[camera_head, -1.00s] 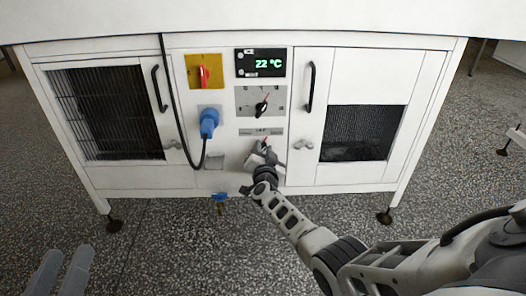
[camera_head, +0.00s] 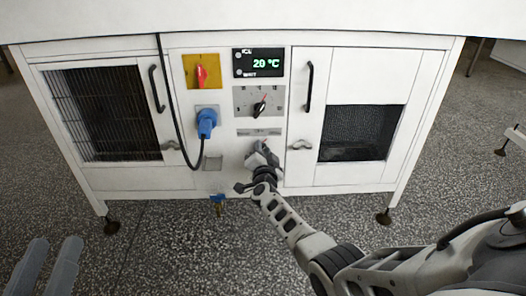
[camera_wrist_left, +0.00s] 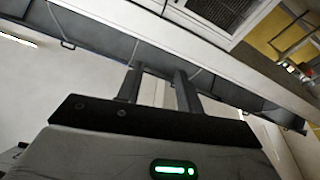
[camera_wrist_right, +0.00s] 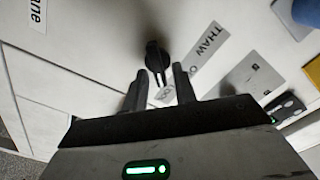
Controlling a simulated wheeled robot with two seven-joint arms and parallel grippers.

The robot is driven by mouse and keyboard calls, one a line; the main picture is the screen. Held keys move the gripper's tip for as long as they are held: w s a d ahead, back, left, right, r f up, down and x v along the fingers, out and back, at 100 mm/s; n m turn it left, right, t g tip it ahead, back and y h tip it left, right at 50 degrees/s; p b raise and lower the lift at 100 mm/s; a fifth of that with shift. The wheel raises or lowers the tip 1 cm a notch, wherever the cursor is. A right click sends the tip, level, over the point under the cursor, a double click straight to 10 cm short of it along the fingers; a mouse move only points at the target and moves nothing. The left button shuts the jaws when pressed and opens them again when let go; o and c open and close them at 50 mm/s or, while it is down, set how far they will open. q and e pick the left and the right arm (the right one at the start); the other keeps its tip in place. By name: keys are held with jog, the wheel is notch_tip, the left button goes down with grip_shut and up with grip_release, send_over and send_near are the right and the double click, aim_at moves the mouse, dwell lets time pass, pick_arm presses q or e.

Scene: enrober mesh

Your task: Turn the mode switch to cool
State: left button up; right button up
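The mode switch (camera_wrist_right: 155,58) is a black knob on the white cabinet front in the right wrist view. A THAW label (camera_wrist_right: 210,40) is beside it, and another label (camera_wrist_right: 168,95) is partly hidden by a finger. My right gripper (camera_wrist_right: 160,72) is open, with its fingertips on either side of the knob's near end; I cannot tell whether they touch it. In the head view my right gripper (camera_head: 262,155) covers most of the switch. My left gripper (camera_head: 48,262) is open and empty at the lower left, away from the cabinet; it also shows in the left wrist view (camera_wrist_left: 160,75).
Above the switch are a dial (camera_head: 260,107) and a display (camera_head: 259,63) reading 20 °C. A red switch on a yellow plate (camera_head: 202,72) and a blue plug (camera_head: 206,122) with a black cable are to the left. Door handles (camera_head: 308,86) stick out nearby.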

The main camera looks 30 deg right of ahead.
pick_arm(q)
jog(key=shift+r, duration=0.1)
pick_arm(e)
jog(key=shift+r, duration=0.1)
